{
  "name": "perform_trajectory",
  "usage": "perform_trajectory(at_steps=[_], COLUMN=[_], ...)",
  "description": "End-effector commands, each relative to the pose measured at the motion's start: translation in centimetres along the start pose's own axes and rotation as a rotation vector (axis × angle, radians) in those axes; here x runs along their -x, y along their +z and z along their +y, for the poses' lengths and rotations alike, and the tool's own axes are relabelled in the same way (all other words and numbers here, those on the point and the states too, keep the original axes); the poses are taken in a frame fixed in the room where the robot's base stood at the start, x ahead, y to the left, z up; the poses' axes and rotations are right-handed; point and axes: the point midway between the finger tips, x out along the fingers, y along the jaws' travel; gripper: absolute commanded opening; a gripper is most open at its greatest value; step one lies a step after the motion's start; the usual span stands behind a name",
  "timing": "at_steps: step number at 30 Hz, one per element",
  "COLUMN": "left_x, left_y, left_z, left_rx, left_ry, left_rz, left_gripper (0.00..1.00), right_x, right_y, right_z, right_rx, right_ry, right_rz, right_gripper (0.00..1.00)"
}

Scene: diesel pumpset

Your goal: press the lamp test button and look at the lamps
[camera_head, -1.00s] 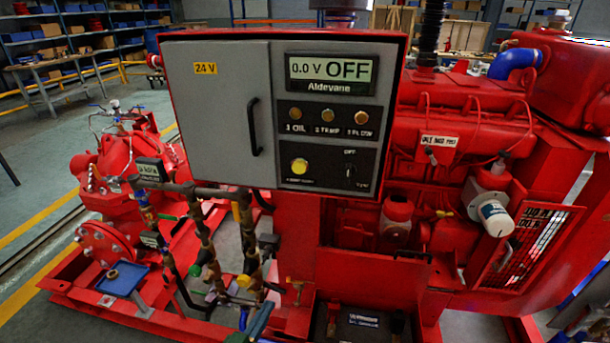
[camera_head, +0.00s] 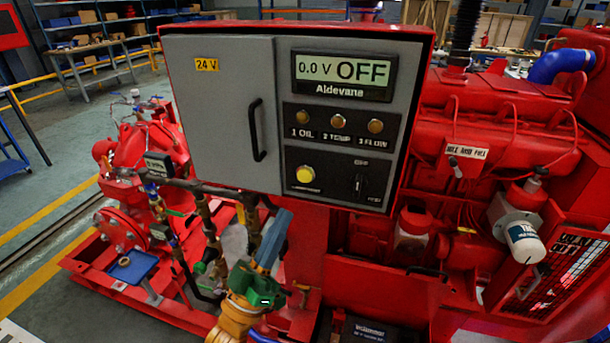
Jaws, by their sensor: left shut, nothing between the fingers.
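The control panel (camera_head: 225,130) is a grey-faced red cabinet in the middle of the head view. Its display (camera_head: 342,72) reads "0.0 V OFF". Below it are three dull amber lamps: oil (camera_head: 302,117), temp (camera_head: 337,120) and flow (camera_head: 375,126); none looks brightly lit. A round yellow button (camera_head: 305,175) sits under the lamps; its label is too small to read. My left gripper (camera_head: 281,218) is shut and empty, with blue fingers pointing up from a green body. In the picture it is below and left of the button, apart from it. My right gripper is not in view.
A selector switch (camera_head: 360,185) is right of the button. A black door handle (camera_head: 256,130) stands out on the left. Pipes with valves and a gauge (camera_head: 158,165) run below the panel, near my left gripper. The red engine (camera_head: 490,140) fills the right side.

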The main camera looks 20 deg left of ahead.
Motion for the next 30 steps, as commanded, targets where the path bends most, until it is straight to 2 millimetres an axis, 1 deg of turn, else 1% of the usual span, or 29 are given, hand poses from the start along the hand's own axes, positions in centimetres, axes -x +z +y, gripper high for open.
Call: perform_trajectory(at_steps=[5, 18, 21, 24, 30], left_x=[-0.3, -4.4, -5.2, -5.7, -6.1], left_y=[0.6, 4.0, 4.4, 4.6, 4.6], left_z=[-0.5, -3.7, -4.2, -4.4, -4.5], left_rx=[-0.001, -0.002, -0.002, -0.001, -0.001], left_ry=[0.000, 0.000, 0.000, -0.001, -0.002], left_rz=[0.000, 0.000, -0.001, -0.002, -0.003], left_gripper=[0.00, 0.00, 0.00, 0.00, 0.00], right_x=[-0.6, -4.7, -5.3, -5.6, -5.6], right_y=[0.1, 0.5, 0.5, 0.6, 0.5], right_z=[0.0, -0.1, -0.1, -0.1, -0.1], right_rx=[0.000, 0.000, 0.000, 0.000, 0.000], right_ry=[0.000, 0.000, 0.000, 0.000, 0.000], right_rz=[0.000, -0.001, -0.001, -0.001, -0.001], right_gripper=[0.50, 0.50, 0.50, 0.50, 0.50])
